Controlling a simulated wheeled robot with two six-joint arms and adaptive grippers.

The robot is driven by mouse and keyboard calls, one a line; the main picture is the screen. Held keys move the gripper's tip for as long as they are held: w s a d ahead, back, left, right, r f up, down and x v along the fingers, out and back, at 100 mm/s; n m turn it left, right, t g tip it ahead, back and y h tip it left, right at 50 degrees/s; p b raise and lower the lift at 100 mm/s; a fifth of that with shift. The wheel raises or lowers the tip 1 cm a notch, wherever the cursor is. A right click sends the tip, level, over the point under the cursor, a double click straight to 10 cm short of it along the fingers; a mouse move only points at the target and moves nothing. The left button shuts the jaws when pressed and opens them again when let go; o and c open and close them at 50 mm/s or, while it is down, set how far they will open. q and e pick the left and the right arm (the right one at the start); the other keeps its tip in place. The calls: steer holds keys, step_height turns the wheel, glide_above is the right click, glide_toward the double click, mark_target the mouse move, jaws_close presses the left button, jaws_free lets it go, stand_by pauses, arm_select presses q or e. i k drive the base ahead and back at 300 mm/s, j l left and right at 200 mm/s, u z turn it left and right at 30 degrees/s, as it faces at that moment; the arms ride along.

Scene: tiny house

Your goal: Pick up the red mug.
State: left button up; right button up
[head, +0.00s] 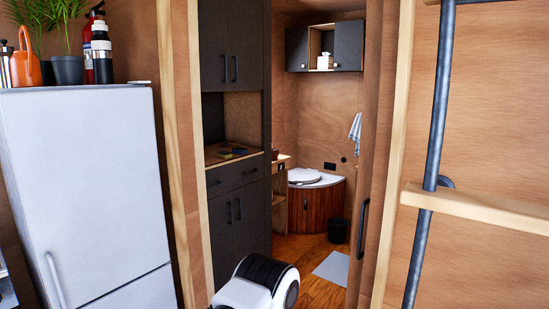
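I see no thing that is clearly a red mug. A tiny dark reddish object (275,155) sits at the edge of the counter by the bathroom opening; it is too small to tell what it is. An orange vessel with a handle (26,68) stands on top of the fridge at the far left, and it does not look like a mug. Neither of my grippers is in view.
A white fridge (85,190) stands at the left with potted plants on top. A dark cabinet (238,205) has an open niche. Beyond the doorway are a toilet (316,205), a black bin (338,230) and a grey mat (332,268). A ladder (432,160) stands at right.

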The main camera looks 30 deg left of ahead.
mark_target(276, 153)
steer(key=u, duration=1.5)
steer(key=i+j+u, duration=0.1)
steer(key=i, duration=0.35)
steer(key=i+j+u, duration=0.1)
steer(key=i+j, duration=0.15)
steer(key=i, duration=0.2)
steer(key=i+j+u, duration=0.1)
steer(key=i, duration=0.35)
steer(key=i+l+z, duration=0.25)
steer(key=i+z, duration=0.15)
steer(key=i+l+z, duration=0.1)
steer(key=i+z, duration=0.75)
steer(key=i+j+z, duration=0.2)
steer(key=i+z, duration=0.2)
steer(key=i+l+u, duration=0.1)
steer(key=i, duration=0.5)
steer(key=i+l+u, duration=0.15)
steer(key=i+l, duration=0.2)
steer(key=i, duration=0.2)
steer(key=i+l+u, duration=0.1)
steer(key=i+l, duration=0.2)
steer(key=i, duration=0.3)
steer(key=i+l+u, duration=0.1)
steer(key=i+l, duration=0.25)
steer(key=i, duration=0.2)
steer(key=u, duration=1.2)
steer(key=z, duration=2)
